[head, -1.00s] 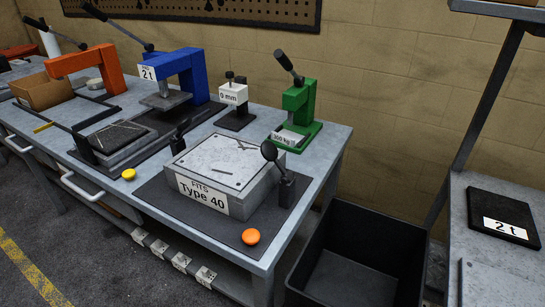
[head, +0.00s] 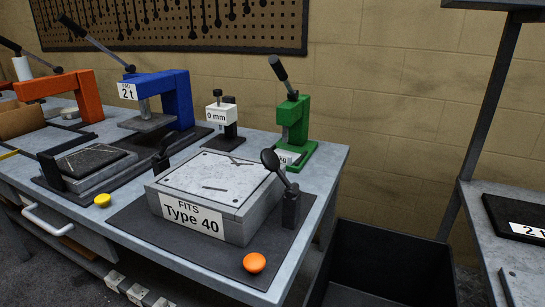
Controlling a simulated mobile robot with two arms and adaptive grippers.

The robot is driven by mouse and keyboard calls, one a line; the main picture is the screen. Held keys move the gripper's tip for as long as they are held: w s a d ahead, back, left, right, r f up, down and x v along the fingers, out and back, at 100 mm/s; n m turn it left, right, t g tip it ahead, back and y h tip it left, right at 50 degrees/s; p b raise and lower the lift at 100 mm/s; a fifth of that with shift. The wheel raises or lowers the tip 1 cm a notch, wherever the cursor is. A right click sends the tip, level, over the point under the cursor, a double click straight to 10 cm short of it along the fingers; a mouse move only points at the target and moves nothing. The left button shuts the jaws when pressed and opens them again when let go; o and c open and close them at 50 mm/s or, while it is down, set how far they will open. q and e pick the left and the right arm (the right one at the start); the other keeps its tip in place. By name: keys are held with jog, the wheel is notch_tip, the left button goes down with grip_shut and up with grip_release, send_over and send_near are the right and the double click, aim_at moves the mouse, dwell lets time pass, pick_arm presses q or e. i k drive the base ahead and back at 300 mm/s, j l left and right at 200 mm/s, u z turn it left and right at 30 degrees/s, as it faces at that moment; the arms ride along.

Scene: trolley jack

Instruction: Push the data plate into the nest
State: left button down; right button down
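A grey block labelled "FITS Type 40" (head: 238,232) sits on a dark mat on the bench, with thin dark slots or bars on its light top face (head: 215,177). A lower grey block with a dark top (head: 92,163) sits further left, in front of the blue press. I cannot tell for certain which part is the nest. No part is clearly marked as the data plate. A black plate labelled "2 t" (head: 510,208) lies on the right bench, cut off by the picture edge. Neither of my grippers is in view.
A blue press labelled "2 t" (head: 177,100), an orange press (head: 88,105), a small "0 mm" stand (head: 223,118) and a green press (head: 294,127) stand behind. Orange (head: 255,262) and yellow (head: 102,200) buttons are near the front. A black bin (head: 395,262) stands right.

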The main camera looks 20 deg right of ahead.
aim_at(287, 158)
jog(key=i+j+z, duration=0.45)
jog(key=j, duration=0.2)
jog(key=j+z, duration=0.25)
jog(key=i+j+z, duration=0.1)
jog(key=j+z, duration=0.15)
jog(key=j, duration=0.25)
